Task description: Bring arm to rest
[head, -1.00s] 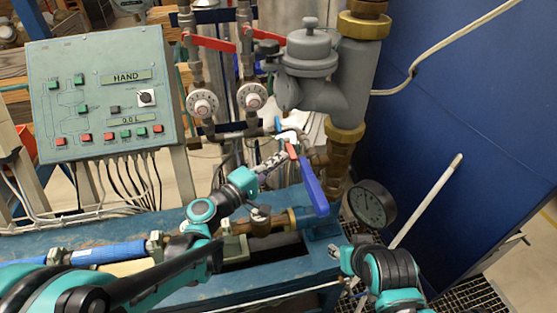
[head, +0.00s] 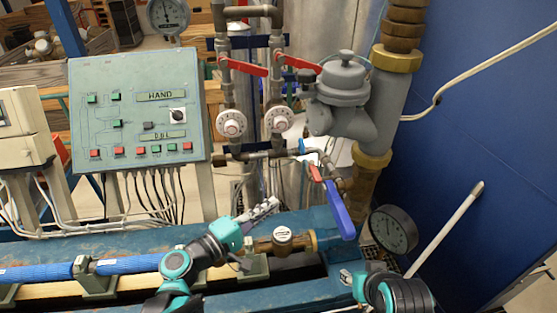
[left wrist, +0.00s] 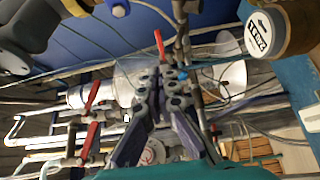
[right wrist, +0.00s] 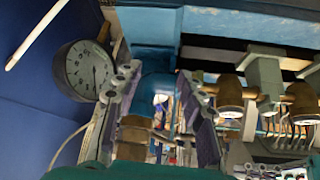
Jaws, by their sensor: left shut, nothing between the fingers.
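My left gripper (head: 268,207) is shut and empty, above the blue bench and to the left of the blue valve handle (head: 340,210). In the left wrist view its fingers (left wrist: 170,80) are together. My right arm is at the lower right of the head view, in front of the bench end. In the right wrist view the right gripper (right wrist: 155,85) has its two fingers apart, with nothing visibly held between them. Pipework shows beyond the gap.
A control panel (head: 138,112) stands behind the bench at left. Red valve handles (head: 243,66) and a grey meter (head: 343,77) are behind. A round gauge (head: 393,230) and a pale rod (head: 445,228) are at right, before a blue wall (head: 490,150).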

